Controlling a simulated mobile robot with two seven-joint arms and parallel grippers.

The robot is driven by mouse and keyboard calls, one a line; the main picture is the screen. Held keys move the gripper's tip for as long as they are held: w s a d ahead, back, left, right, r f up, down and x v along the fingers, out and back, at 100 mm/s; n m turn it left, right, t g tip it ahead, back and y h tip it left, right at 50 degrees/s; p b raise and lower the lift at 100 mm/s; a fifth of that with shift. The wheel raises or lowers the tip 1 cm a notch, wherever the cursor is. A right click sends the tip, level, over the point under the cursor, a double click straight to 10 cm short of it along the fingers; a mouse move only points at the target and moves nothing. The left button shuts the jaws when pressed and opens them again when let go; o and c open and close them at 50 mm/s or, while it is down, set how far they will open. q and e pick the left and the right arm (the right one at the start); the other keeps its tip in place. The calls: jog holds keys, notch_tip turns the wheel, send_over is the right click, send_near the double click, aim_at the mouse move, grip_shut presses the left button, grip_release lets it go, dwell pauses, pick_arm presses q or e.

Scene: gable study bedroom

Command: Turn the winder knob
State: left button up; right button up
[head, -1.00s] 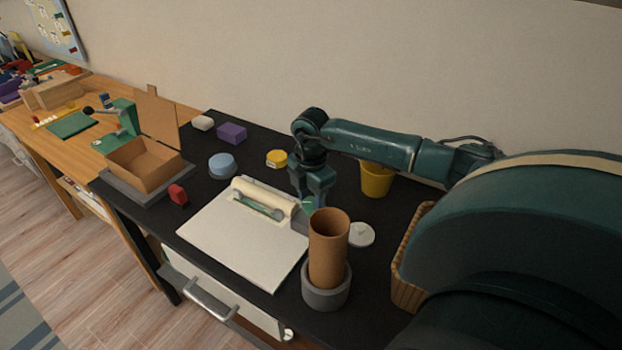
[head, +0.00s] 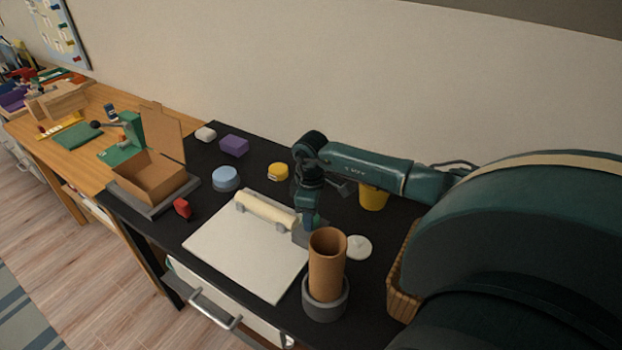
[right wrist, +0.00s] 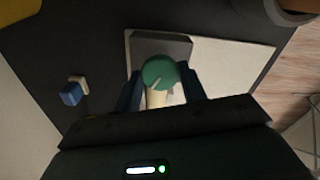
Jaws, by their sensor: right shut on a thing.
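The winder is a cream roller (head: 266,209) on grey supports at the back edge of a white board (head: 240,255) on the black desk. Its round green knob (right wrist: 158,71), with a pale line on its face, shows in the right wrist view in front of a grey block (right wrist: 175,46). My right gripper (head: 309,222) is at the right end of the roller, its fingers pointing down, and it is shut on the knob. In the right wrist view the two fingers (right wrist: 161,88) stand on either side of the knob. In the head view the gripper hides the knob. My left gripper is out of view.
A brown tube in a grey holder (head: 326,300) stands close in front of the gripper. A white disc (head: 359,247), a yellow cup (head: 372,198) and a wicker basket (head: 402,285) are to the right. A cardboard box (head: 152,177) stands at the left.

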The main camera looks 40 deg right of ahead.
jog(key=shift+m+p, duration=0.35)
jog(key=shift+m, duration=1.15)
jog(key=shift+r, duration=0.1)
jog(key=o, duration=1)
jog(key=shift+c, duration=0.2)
notch_tip(320, 180, up, 13)
